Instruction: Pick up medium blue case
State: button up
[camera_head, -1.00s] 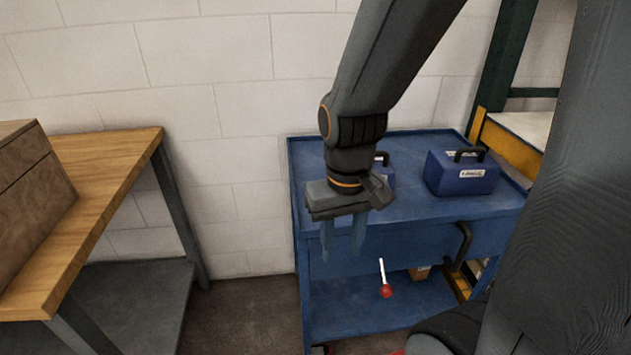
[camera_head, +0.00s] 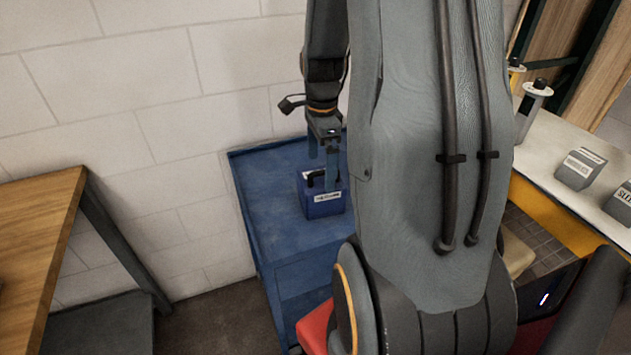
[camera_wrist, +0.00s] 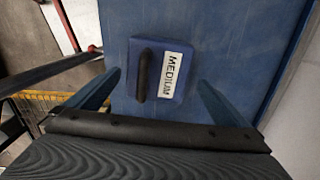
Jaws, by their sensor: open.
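The medium blue case (camera_head: 325,207) stands on the blue cart top (camera_head: 262,205), with a black handle and a white label. In the wrist view the case (camera_wrist: 178,92) shows the label "MEDIUM" beside its handle. My gripper (camera_head: 324,168) points down just above the case, fingers apart. In the wrist view the open fingers (camera_wrist: 159,80) sit to either side of the case, nearer the camera, with nothing between them. I cannot tell whether the fingertips reach down to the handle's level.
A wooden table (camera_head: 38,225) stands at the left, with a floor gap before the cart. A light shelf (camera_head: 560,150) with grey boxes (camera_head: 580,168) is at the right. The white block wall (camera_head: 150,80) is close behind the cart. My arm hides the cart's right part.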

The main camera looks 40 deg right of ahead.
aim_at(321, 187)
jog(key=shift+f+p, duration=0.3)
jog(key=shift+f, duration=1.1)
jog(key=shift+s+a+f+p, duration=0.15)
jog(key=shift+f+p, duration=0.7)
jog(key=shift+f, duration=1.65)
jog(key=c, duration=1.3)
